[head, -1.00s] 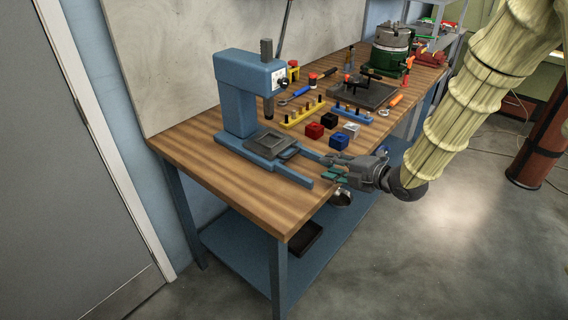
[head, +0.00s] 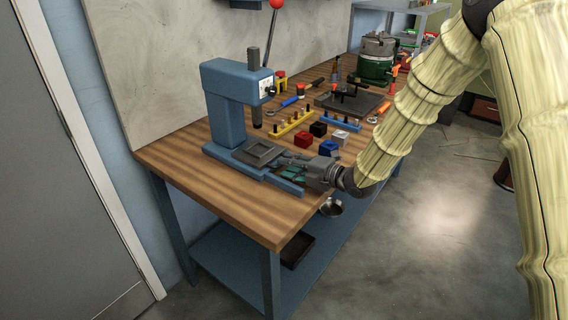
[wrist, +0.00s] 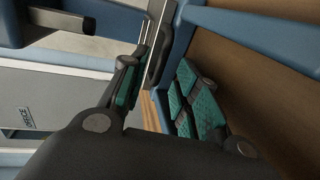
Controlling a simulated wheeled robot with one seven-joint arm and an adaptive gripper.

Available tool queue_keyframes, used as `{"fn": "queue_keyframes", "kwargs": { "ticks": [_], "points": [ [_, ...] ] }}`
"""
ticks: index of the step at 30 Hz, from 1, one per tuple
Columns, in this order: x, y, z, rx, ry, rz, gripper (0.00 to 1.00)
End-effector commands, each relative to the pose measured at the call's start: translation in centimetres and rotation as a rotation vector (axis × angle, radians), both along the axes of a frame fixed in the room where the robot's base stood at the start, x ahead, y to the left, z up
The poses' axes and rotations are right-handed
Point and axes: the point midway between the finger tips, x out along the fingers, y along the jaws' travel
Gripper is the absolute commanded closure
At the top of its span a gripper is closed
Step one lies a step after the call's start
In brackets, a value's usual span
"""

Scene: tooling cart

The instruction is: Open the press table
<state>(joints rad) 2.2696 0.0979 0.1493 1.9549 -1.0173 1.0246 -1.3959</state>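The blue arbor press (head: 227,112) stands on the wooden bench, with its ram above the table. Its press table, a square grey recessed plate (head: 262,152), lies on the blue base between rails (head: 285,186) that run toward the bench's front edge. My gripper (head: 290,168) is low over the bench, at the front side of the plate among the rails. In the wrist view its teal-padded fingers (wrist: 160,95) are apart, with a blue bar and some wood showing between them. I cannot tell whether either finger touches the press table.
Red, black, blue and white blocks (head: 318,140) sit close behind my gripper. A yellow peg rack (head: 290,124), a blue peg rack (head: 340,121) and a dark plate (head: 352,102) lie farther back. The bench's near left corner (head: 235,210) is clear.

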Motion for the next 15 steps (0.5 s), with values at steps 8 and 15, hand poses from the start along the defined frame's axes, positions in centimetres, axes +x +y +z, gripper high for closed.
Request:
{"fn": "queue_keyframes", "kwargs": {
  "ticks": [8, 15],
  "points": [
    [1.3, 1.8, -0.5, -0.001, -0.001, 0.000, 0.69],
    [1.4, 2.0, -0.5, 0.000, 0.000, 0.000, 0.69]
  ]
}}
